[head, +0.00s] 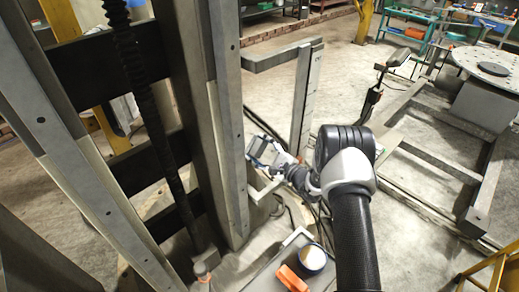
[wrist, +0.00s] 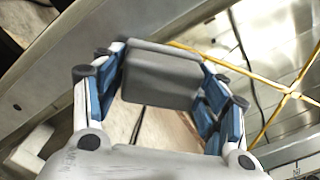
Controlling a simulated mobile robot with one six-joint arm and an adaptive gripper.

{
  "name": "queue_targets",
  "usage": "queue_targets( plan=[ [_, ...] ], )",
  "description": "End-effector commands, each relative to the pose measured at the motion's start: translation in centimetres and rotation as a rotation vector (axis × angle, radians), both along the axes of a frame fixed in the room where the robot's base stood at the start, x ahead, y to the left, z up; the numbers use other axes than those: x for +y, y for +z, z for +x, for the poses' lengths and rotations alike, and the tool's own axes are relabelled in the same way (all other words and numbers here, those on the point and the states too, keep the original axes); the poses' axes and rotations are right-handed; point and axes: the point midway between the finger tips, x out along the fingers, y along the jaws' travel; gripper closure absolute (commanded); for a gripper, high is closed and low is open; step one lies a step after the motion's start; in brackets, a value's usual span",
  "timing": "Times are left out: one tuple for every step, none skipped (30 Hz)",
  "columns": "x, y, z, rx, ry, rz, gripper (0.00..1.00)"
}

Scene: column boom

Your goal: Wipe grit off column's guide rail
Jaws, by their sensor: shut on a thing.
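The column's guide rail (head: 229,120) is a tall grey metal strip with bolt holes, at the centre left of the head view. In the wrist view a grey metal face with holes, likely this rail (wrist: 58,62), runs diagonally at the upper left. My gripper (head: 262,152) is beside the rail, to its right. It is shut on a grey block (wrist: 160,75), held between both blue-padded fingers. I cannot tell whether the block touches the rail. No grit can be made out clearly on the rail.
A second rail (head: 75,165) and a dark threaded screw (head: 145,95) stand to the left. A grey bracket (head: 304,95) stands behind my arm. An orange object (head: 292,279) and a round tin (head: 313,257) are at the bottom. Open floor lies beyond.

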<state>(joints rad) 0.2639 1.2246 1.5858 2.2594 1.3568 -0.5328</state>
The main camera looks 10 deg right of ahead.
Motion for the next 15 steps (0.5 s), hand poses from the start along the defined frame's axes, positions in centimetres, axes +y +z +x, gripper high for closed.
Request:
queue_targets(
  plan=[
    [-0.4, 0.0, -0.4, 0.001, -0.002, 0.0, 0.53],
    [-0.5, 0.0, -0.6, 0.002, -0.003, 0.0, 0.53],
    [-0.8, 0.0, -1.0, 0.002, -0.004, 0.0, 0.53],
    [-1.0, 0.0, -1.2, 0.002, -0.004, 0.001, 0.53],
    [-1.2, 0.0, -1.5, 0.002, -0.004, 0.001, 0.53],
    [-1.4, 0.0, -1.8, 0.002, -0.004, 0.001, 0.53],
    [-1.5, 0.0, -2.1, 0.001, -0.003, 0.002, 0.53],
    [-1.7, 0.0, -2.3, 0.002, -0.003, 0.001, 0.53],
    [-2.0, 0.0, -2.7, 0.002, -0.004, 0.0, 0.53],
    [-2.2, 0.0, -2.9, 0.002, -0.004, 0.0, 0.53],
    [-2.3, 0.0, -3.2, 0.002, -0.004, 0.0, 0.53],
    [-2.5, 0.0, -3.5, 0.002, -0.004, 0.001, 0.53],
    [-2.7, 0.0, -3.7, 0.002, -0.003, 0.001, 0.53],
    [-2.8, 0.0, -4.0, 0.002, -0.003, 0.001, 0.53],
    [-3.0, 0.0, -4.2, 0.002, -0.004, 0.001, 0.53]
  ],
)
